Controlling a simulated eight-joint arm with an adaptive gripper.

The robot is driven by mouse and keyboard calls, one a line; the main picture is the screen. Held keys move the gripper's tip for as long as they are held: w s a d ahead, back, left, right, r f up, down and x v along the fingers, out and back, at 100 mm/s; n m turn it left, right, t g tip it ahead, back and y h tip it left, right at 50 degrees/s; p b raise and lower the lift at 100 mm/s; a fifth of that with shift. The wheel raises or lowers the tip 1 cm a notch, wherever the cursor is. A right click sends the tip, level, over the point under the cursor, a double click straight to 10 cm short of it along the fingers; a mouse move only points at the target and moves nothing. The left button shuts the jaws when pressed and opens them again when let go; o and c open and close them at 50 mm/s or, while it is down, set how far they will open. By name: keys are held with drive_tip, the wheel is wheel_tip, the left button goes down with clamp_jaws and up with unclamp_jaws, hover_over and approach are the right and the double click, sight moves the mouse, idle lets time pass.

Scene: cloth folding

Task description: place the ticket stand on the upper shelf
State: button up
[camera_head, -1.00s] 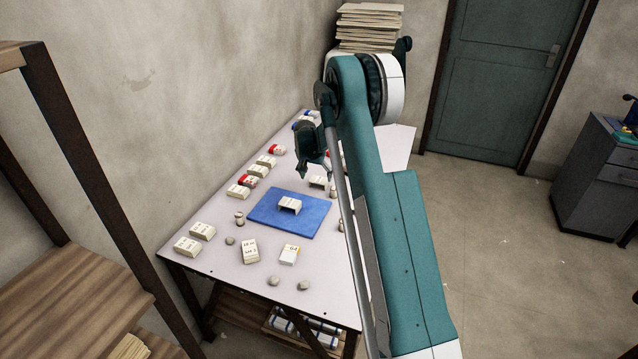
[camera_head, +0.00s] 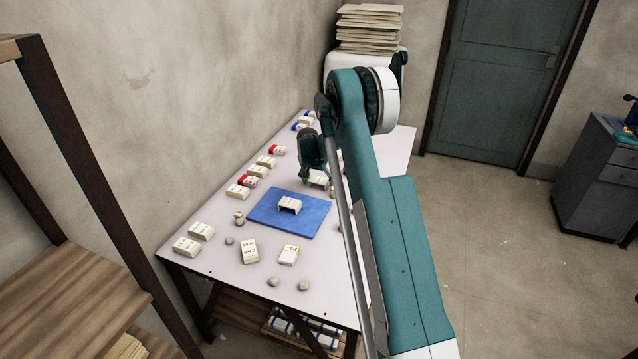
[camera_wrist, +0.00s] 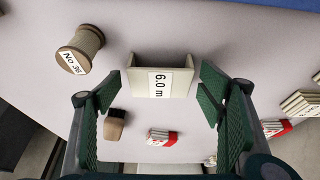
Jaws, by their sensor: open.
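A cream, bracket-shaped stand (camera_wrist: 184,80) with a "6.0 m" label lies on the white table (camera_head: 215,250), ahead of my fingers in the wrist view. It also shows in the head view (camera_head: 319,179), just below my gripper (camera_head: 312,172). My gripper (camera_wrist: 160,97) is open, its green fingers either side of the stand and apart from it. A similar cream stand (camera_head: 290,204) sits on the blue mat (camera_head: 262,218). I cannot tell from looks which is the ticket stand. The wooden rack at left shows a shelf board (camera_head: 75,305) and a higher edge (camera_head: 12,48).
A labelled spool (camera_wrist: 81,50) stands left of the stand in the wrist view. Several cream and red-marked blocks (camera_head: 238,191) line the wall side of the table. Small grey stones (camera_head: 303,285) lie near its front. Stacked boards (camera_head: 368,28) stand behind.

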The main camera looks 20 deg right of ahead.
sight(318, 180)
drive_tip(key=shift+c, duration=0.7)
drive_tip(key=c, duration=0.8)
drive_tip(key=shift+r, duration=0.15)
wheel_tip(318, 180, up, 10)
drive_tip(key=shift+f+p, duration=0.1)
drive_tip(key=shift+p, duration=0.95)
